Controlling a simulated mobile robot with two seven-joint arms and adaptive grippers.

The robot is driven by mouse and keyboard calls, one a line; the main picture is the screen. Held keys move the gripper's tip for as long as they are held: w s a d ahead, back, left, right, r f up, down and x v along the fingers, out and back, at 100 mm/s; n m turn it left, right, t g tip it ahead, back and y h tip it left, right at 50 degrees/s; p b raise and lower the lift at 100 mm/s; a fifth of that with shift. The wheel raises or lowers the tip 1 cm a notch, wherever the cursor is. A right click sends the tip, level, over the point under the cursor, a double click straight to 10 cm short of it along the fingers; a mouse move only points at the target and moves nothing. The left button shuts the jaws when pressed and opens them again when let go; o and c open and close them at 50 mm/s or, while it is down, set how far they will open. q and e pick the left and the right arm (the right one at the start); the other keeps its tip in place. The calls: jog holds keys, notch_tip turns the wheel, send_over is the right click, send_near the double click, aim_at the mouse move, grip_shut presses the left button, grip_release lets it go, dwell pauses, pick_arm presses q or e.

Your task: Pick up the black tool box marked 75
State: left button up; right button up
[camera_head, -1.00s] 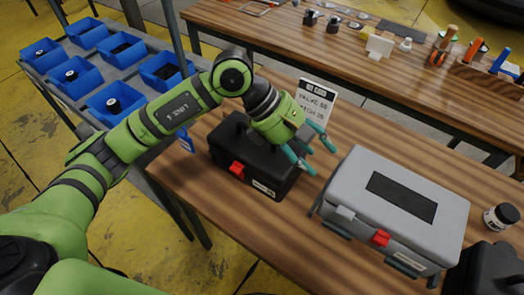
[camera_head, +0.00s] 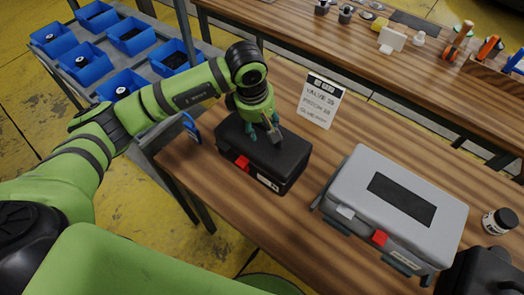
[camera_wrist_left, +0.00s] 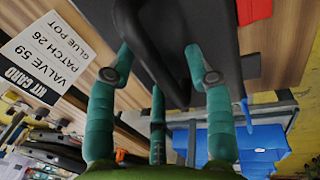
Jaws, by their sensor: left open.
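A black tool box (camera_head: 264,158) with a red latch sits on the wooden table in the head view. Its front bears a pale label (camera_head: 268,182) too small to read. My left gripper (camera_head: 265,134) points down over its lid, close to the handle; contact cannot be told. In the left wrist view the teal fingers (camera_wrist_left: 162,78) are spread, with the dark box and its handle (camera_wrist_left: 140,40) in front of and partly between them. A second black case (camera_head: 488,272) is cut off at the lower right. My right gripper is not in view.
A grey tool box (camera_head: 400,200) stands to the right, with a jar (camera_head: 500,220) beyond it. A kit card (camera_head: 319,100) stands behind the black box. A blue clamp-like item (camera_head: 191,127) is at the table's left edge. Blue bins (camera_head: 130,34) fill the rack at left.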

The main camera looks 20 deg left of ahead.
pick_arm(q)
grip_shut()
